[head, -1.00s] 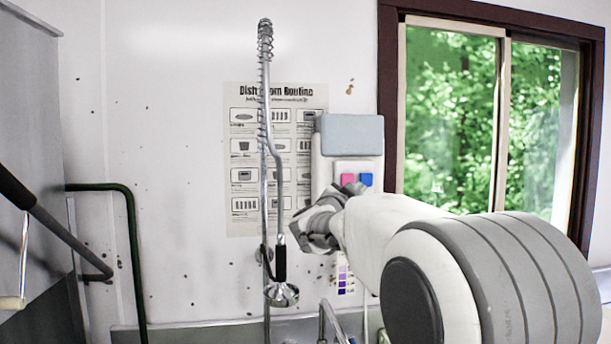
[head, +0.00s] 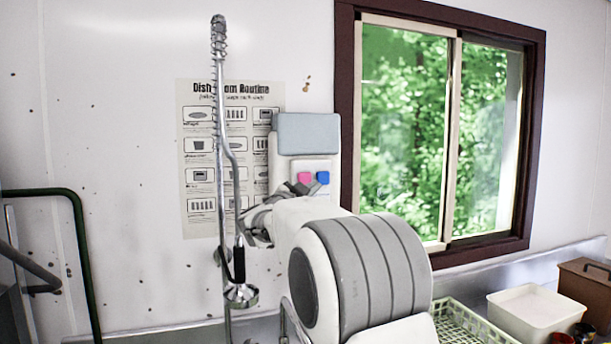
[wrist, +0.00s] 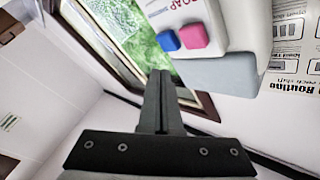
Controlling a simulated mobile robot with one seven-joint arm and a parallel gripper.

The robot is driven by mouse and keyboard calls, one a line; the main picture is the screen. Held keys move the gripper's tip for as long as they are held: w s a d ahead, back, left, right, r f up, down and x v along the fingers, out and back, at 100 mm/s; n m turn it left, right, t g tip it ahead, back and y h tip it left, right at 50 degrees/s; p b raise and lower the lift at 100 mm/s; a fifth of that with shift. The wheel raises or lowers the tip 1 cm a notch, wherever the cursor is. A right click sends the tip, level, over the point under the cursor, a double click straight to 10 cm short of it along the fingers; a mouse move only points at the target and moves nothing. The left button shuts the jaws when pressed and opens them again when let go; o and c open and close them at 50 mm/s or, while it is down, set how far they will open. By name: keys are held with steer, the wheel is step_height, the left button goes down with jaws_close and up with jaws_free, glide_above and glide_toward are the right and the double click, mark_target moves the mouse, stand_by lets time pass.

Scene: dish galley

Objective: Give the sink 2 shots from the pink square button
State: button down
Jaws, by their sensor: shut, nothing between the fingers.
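The wall dispenser (head: 308,134) is white with a grey top and hangs left of the window. Its pink square button (head: 304,178) sits beside a blue button (head: 323,177). In the wrist view, which is upside down, the pink button (wrist: 193,39) and the blue button (wrist: 167,41) show on the front. My gripper (head: 254,222) is below and left of the buttons in the head view, partly hidden behind the spray hose and my arm. In the wrist view my gripper (wrist: 162,80) has its fingers together and empty, apart from the buttons. The sink basin is out of view.
A spray hose (head: 219,100) with a spray head (head: 240,294) stands close in front of my gripper. A poster (head: 196,160) is on the wall. At the lower right are a green rack (head: 470,325), a white tub (head: 535,308) and a brown box (head: 585,285).

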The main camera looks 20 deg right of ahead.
mark_target(305, 179)
steer(key=shift+w+p, duration=1.55)
steer(key=shift+w, duration=0.9)
steer(key=shift+w+r, duration=0.1)
steer(key=shift+w, duration=0.05)
steer(key=shift+w+p, duration=0.3)
steer(key=shift+p, duration=0.2)
